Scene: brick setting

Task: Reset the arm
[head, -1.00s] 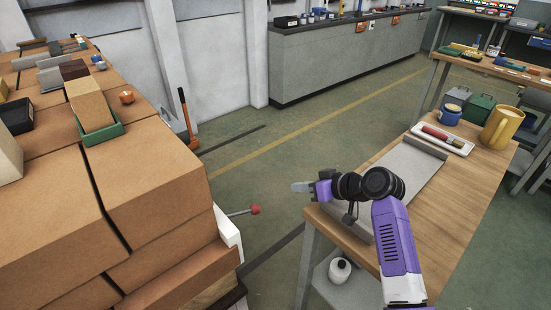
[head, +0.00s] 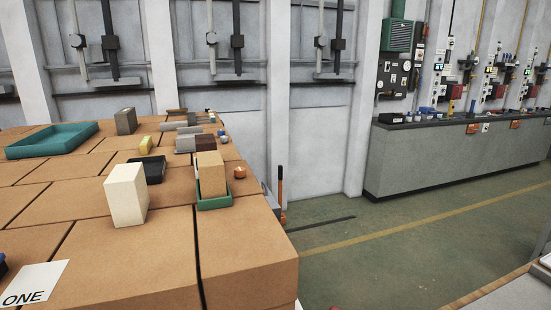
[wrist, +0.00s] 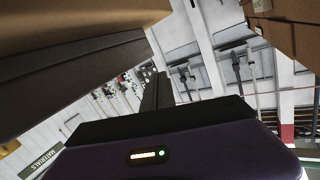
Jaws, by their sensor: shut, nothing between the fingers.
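My gripper (wrist: 158,82) shows in the wrist view as a dark narrow shape rising from my dark purple wrist housing. Its fingers are together with nothing between them, and it points toward the wall and the far bench area. My arm and gripper are outside the head view, so the arm's full pose is hidden there.
Brown boxes (head: 140,262) form a wide stack at left, bearing a cream block (head: 126,195), a tan block in a green tray (head: 214,203) and a teal tray (head: 52,140). A grey counter (head: 450,160) stands far right.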

